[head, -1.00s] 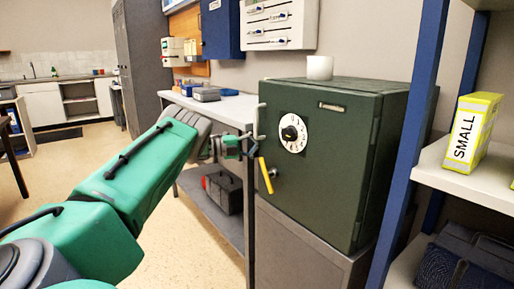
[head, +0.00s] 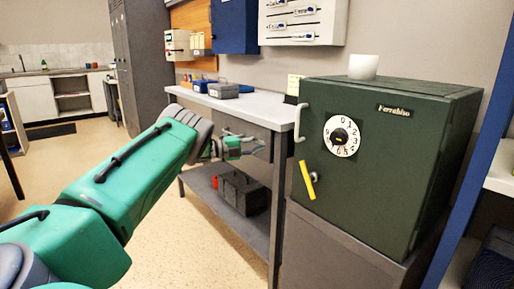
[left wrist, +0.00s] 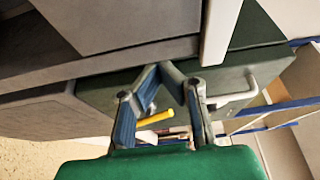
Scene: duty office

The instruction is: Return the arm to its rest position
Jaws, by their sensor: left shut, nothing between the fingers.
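My left arm comes in from the left, and its left gripper (head: 260,148) is in front of the grey workbench, left of the dark green safe (head: 390,190). The gripper is shut and empty, apart from the safe in the picture. In the left wrist view, the fingers of the left gripper (left wrist: 161,68) meet at their tips, with the safe (left wrist: 240,68) behind them. The safe's door looks closed. It has a white dial (head: 341,136), a pale handle (head: 300,122) and a tilted yellow lever (head: 308,180). My right gripper is not in view.
A white cup (head: 363,67) stands on the safe. The workbench (head: 262,108) holds small boxes, with a dark toolbox (head: 243,194) on its lower shelf. A blue shelf post (head: 480,150) stands at the right. The floor (head: 190,240) beside my arm is clear.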

